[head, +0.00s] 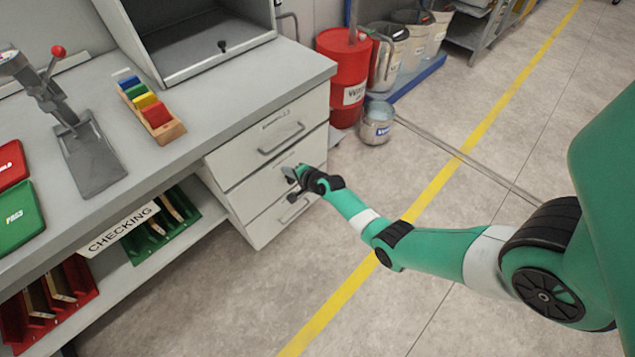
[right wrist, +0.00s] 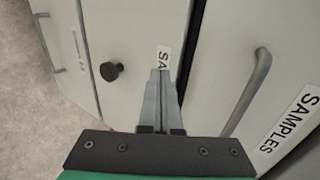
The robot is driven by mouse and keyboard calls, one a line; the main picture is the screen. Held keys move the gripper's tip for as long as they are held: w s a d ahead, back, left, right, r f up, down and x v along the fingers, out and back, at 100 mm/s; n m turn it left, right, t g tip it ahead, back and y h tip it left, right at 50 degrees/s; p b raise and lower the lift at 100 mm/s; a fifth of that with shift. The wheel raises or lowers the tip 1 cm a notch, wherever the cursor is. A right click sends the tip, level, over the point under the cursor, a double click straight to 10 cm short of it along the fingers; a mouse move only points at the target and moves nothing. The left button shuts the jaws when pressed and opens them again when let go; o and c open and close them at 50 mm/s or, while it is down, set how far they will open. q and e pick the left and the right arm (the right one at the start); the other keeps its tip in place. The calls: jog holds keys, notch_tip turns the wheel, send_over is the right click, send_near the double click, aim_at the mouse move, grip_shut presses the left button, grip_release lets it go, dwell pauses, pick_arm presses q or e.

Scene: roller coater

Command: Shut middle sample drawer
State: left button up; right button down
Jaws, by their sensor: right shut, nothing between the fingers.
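The middle sample drawer (head: 255,186) is in the white drawer unit under the bench, between the top and bottom drawers. Its front looks nearly in line with the others; I cannot tell whether a small gap is left. In the right wrist view, the middle drawer front (right wrist: 136,30) has a round black knob (right wrist: 112,72) and a partly covered label (right wrist: 163,58). My right gripper (head: 291,174) is shut and empty, its tips at or just before this front, beside the knob. Contact is unclear. My left gripper is out of view.
The top drawer (head: 250,145) has a bar handle (right wrist: 248,92) close beside my right gripper. The bottom drawer (right wrist: 72,50) also has a bar handle. A red drum (head: 341,70) and metal bucket (head: 376,125) stand behind right. The floor before the drawers is clear.

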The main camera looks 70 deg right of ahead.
jog(key=p+v, duration=0.5)
jog(key=v, duration=0.4)
jog(key=shift+s+r, duration=0.25)
jog(key=shift+a, duration=0.15)
jog(key=shift+a, duration=0.1)
